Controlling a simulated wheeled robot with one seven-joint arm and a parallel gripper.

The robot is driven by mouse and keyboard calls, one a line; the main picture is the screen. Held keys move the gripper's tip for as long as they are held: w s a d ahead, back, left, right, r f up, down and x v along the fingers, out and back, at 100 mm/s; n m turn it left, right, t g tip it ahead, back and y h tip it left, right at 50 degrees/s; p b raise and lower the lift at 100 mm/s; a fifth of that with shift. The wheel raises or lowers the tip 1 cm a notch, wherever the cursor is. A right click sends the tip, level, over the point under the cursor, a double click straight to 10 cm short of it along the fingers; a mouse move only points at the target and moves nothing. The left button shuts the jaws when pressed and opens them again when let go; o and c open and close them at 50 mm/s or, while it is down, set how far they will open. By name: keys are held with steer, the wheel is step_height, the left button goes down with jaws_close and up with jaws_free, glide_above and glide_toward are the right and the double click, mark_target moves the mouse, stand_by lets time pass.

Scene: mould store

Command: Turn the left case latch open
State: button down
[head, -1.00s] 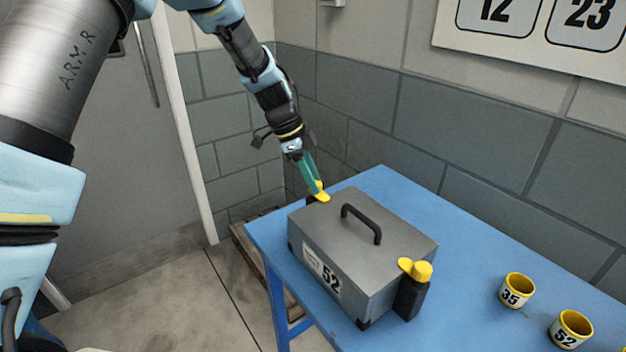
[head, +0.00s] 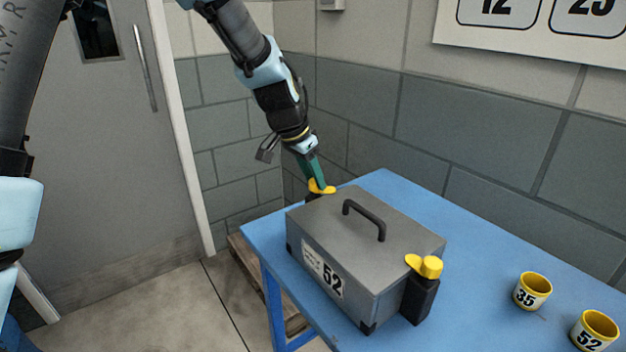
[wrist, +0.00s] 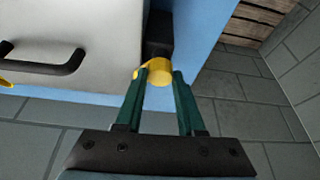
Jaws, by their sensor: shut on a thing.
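The grey case (head: 350,237) with a black handle (head: 364,219) stands on the blue table (head: 500,255). Its left latch (head: 326,189), a yellow knob with a tab on a black body, is at the case's far left end. My gripper (head: 319,180) reaches down from above with its green fingers shut on this knob. In the wrist view the yellow knob (wrist: 159,69) sits between the fingertips, and the black latch body (wrist: 158,35) is beyond it. The right latch (head: 430,267), also yellow on black, is at the near right end, its tab pointing left.
A block wall (head: 480,140) rises behind the table. A wooden pallet (head: 262,270) lies on the floor to the left. A grey door (head: 120,150) is at the left.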

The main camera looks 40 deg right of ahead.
steer(key=n+t+p, duration=0.1)
steer(key=n, duration=0.1)
steer(key=n+t+p, duration=0.1)
steer(key=n+p, duration=0.1)
steer(key=n, duration=0.1)
steer(key=shift+s+r+y, duration=0.2)
steer(key=shift+y, duration=0.1)
steer(key=shift+f+n+t+y+p, duration=0.15)
steer(key=shift+n+t+y+p, duration=0.2)
steer(key=shift+n+p, duration=1)
steer(key=shift+n, duration=0.45)
steer(key=c, duration=0.5)
jaws_free()
steer(key=b+v, duration=0.2)
steer(key=v, duration=0.8)
steer(key=shift+s+a+r, duration=0.1)
steer(key=shift+s+r, duration=0.15)
